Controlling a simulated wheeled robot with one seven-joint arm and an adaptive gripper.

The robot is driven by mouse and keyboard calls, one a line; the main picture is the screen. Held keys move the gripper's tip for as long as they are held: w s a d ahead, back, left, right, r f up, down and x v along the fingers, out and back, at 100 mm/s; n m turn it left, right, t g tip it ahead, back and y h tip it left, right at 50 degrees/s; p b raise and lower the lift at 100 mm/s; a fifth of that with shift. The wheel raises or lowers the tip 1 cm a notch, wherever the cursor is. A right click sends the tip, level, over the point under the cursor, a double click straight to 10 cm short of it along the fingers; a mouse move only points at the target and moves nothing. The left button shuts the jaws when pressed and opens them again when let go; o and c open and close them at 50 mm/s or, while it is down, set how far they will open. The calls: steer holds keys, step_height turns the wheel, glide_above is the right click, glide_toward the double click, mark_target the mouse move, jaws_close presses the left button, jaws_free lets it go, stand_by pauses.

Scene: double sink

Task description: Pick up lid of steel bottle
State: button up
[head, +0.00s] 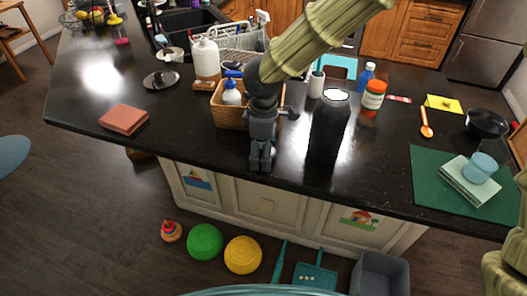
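A tall dark steel bottle (328,128) stands upright on the black counter, right of my gripper. Its round top (336,95) shows bright white; I cannot tell whether this is the lid or a glare on it. My gripper (261,164) points down in front of the wicker basket, left of the bottle and apart from it. Its fingers look close together from this angle, and nothing shows between them. Their exact opening is unclear.
The wicker basket (225,116) holds a white bottle with a blue top (231,93). An orange-and-white jar (373,98) and a blue bottle (366,77) stand behind the steel bottle. A green mat (432,190) lies at right.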

steer(key=shift+c, duration=0.2)
steer(key=c, duration=1.1)
steer(key=shift+r, duration=0.1)
